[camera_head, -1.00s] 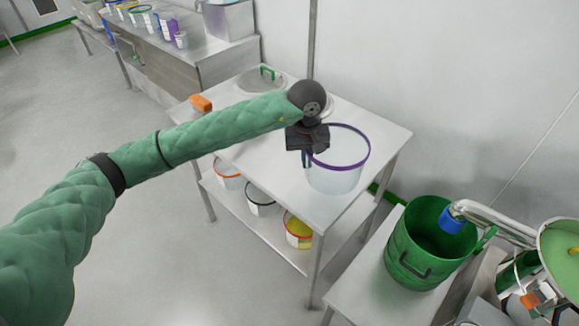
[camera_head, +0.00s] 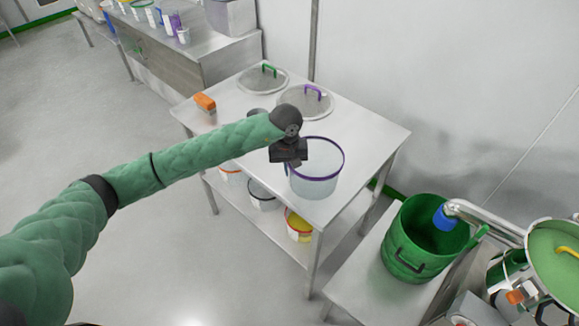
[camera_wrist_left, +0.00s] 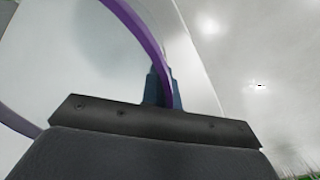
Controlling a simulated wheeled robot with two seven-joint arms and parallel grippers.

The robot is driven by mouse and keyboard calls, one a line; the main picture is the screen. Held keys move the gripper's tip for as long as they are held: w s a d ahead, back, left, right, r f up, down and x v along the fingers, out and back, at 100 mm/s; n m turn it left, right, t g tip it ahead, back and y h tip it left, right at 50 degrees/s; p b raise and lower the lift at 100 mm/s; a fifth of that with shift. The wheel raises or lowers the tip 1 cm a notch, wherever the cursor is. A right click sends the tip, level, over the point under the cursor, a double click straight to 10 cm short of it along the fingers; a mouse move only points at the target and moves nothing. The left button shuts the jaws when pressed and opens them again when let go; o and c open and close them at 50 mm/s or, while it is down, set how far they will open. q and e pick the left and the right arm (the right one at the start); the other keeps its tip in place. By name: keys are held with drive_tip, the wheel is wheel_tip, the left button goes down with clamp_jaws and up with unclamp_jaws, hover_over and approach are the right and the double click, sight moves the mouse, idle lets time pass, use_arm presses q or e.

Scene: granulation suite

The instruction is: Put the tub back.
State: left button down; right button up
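A clear tub with a purple rim (camera_head: 318,172) is upright at the front of the steel table (camera_head: 376,140) in the head view. I cannot tell whether its base touches the tabletop. My left gripper (camera_head: 288,162) is at the tub's left side, shut on its rim. In the left wrist view the purple rim (camera_wrist_left: 137,25) passes between the dark blue fingers (camera_wrist_left: 162,88). The fingertips are partly hidden behind the rim. My right gripper is in neither view.
Two lids, one green-handled (camera_head: 264,80) and one purple-handled (camera_head: 306,101), and an orange-topped brush-like item (camera_head: 205,102) lie at the table's back. Several tubs stand on the shelf below. A green bucket (camera_head: 402,258) stands on the lower bench at right.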

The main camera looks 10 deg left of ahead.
use_arm(q)
drive_tip(key=shift+f, duration=0.3)
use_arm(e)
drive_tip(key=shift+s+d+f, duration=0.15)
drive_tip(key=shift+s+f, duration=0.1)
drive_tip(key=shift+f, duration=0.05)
use_arm(q)
drive_tip(key=shift+f, duration=0.1)
drive_tip(key=c, duration=1.7)
unclamp_jaws()
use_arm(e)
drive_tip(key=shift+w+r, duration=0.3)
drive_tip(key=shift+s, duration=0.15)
